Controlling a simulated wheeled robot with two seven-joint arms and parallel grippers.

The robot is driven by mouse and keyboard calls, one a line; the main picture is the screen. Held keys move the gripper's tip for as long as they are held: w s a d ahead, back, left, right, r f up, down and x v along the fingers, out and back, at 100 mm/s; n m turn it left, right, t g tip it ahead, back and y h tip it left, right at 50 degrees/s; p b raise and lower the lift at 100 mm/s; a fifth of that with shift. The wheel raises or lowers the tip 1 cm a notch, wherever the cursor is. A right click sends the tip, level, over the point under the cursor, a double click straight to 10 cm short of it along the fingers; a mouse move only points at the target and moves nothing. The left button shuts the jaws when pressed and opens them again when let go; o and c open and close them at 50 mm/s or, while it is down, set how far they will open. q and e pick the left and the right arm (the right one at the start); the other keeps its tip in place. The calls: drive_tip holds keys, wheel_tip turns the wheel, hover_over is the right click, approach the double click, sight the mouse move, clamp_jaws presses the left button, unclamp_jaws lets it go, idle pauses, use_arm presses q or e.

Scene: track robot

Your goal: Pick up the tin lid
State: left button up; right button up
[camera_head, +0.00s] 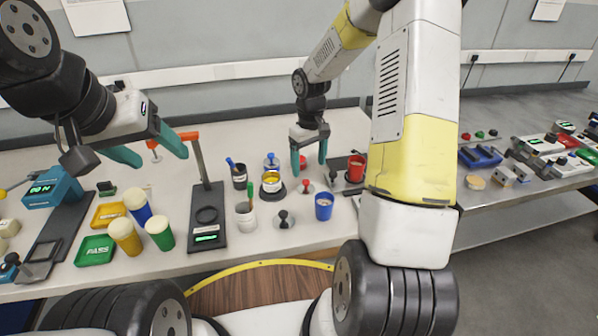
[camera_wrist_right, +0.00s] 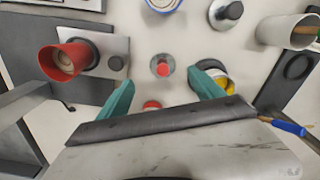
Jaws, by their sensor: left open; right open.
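Several small round grey lid-like discs with knobs stand on the table; I cannot tell which is the tin lid. One has a red knob (camera_head: 306,186) and shows in the right wrist view (camera_wrist_right: 162,67). One has a black knob (camera_head: 284,219), and one a blue knob (camera_head: 271,161). A yellow tin (camera_head: 271,182) stands on a dark round base. My right gripper (camera_head: 309,167) is open and empty, pointing down above the table behind the red-knobbed disc. Its fingers (camera_wrist_right: 160,88) also show in the right wrist view, with another red knob (camera_wrist_right: 152,104) between them. My left gripper (camera_head: 163,161) is open and empty.
A red cup (camera_head: 356,168), a blue cup (camera_head: 324,206) and a white cup (camera_head: 245,216) stand close around the discs. A dark stand (camera_head: 206,215) with an upright post is left of them. Yellow, blue and green cups (camera_head: 159,233) stand further left.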

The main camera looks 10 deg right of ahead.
sight(306, 181)
drive_tip(key=f, duration=0.8)
drive_tip(key=shift+w+a, duration=0.25)
drive_tip(key=shift+a, duration=0.1)
drive_tip(key=shift+r, duration=0.1)
drive_tip(key=shift+c, duration=0.5)
